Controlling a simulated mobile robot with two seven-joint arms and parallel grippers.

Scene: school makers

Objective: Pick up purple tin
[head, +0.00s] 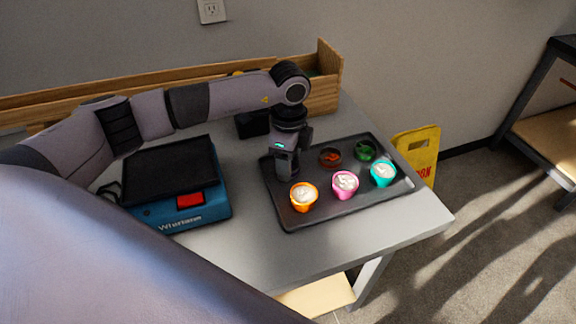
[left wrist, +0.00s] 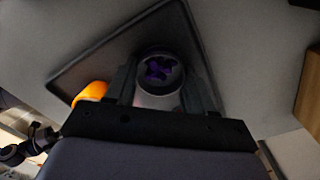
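The purple tin (left wrist: 160,72) is a small round tin with purple contents, seen from above in the left wrist view. In the head view it is hidden by my left gripper (head: 287,172), which points down over the left part of the dark tray (head: 292,218). In the left wrist view the two fingers of my left gripper (left wrist: 160,84) stand apart, one on each side of the tin. The fingers are very close to it, and I cannot tell if they touch. My right gripper is not in view.
On the tray stand orange (head: 304,196), pink (head: 345,184) and teal (head: 383,173) cups with white contents, a tin with red contents (head: 330,157) and one with green (head: 365,150). A blue scale (head: 183,208) stands left. A wooden ledge (head: 323,95) runs behind.

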